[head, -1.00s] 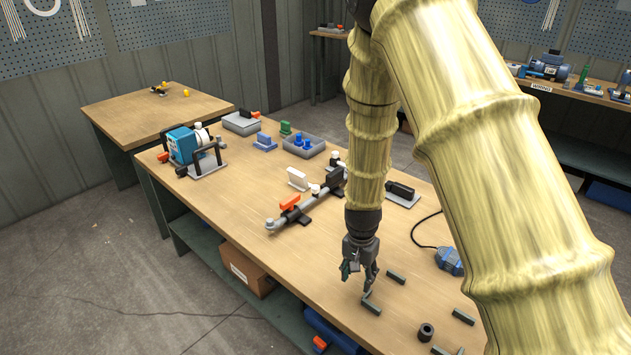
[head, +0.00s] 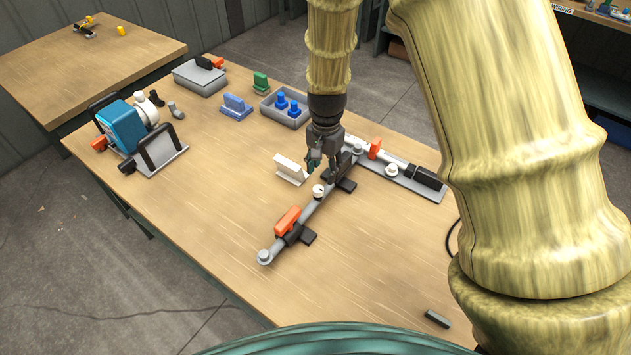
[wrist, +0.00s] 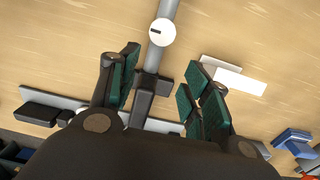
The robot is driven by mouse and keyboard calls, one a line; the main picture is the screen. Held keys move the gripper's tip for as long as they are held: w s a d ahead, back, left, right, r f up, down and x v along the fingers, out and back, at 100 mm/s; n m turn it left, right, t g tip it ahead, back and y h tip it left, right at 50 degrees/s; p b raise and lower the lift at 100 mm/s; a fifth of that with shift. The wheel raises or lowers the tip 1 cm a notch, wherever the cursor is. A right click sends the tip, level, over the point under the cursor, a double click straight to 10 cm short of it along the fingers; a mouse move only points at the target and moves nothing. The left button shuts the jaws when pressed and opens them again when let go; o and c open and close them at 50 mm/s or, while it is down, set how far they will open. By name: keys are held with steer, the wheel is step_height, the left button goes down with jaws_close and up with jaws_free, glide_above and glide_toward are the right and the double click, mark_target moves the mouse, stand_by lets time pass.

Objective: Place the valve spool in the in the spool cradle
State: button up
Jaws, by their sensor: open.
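A long grey pipe piece (head: 312,205) with an orange lever (head: 288,219) and a white round cap (head: 319,191) lies across the bench; I take it for the valve spool. Dark blocks (head: 343,184) sit at it; whether they are the spool cradle I cannot tell. My gripper (head: 325,172) is over the pipe's far end. In the wrist view the pipe (wrist: 168,10) with its cap (wrist: 162,32) runs between my open, empty finger pads (wrist: 158,90), above a dark block (wrist: 150,85). Contact is not clear.
A grey plate (head: 432,196) with a second orange-levered part lies right of my gripper. A white upright plate (head: 290,169) stands close on the left. A grey bin (head: 288,121) with blue parts and a blue pump (head: 121,127) stand farther back. The bench's front left is clear.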

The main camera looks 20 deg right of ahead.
mark_target(324, 185)
steer(key=f+p, duration=0.1)
steer(key=f, duration=0.2)
steer(key=s+f, duration=0.1)
steer(key=f, duration=0.1)
steer(key=shift+s+a+f+p, duration=0.15)
steer(key=shift+s+f+p, duration=0.05)
steer(key=shift+f+p, duration=0.2)
steer(key=shift+s+a+f, duration=0.1)
steer(key=shift+s+f, duration=0.25)
steer(key=shift+f, duration=0.25)
steer(key=shift+w+f+p, duration=0.3)
steer(key=shift+f+p, duration=0.05)
steer(key=shift+f, duration=0.6)
steer(key=shift+s+r, duration=0.15)
jaws_close()
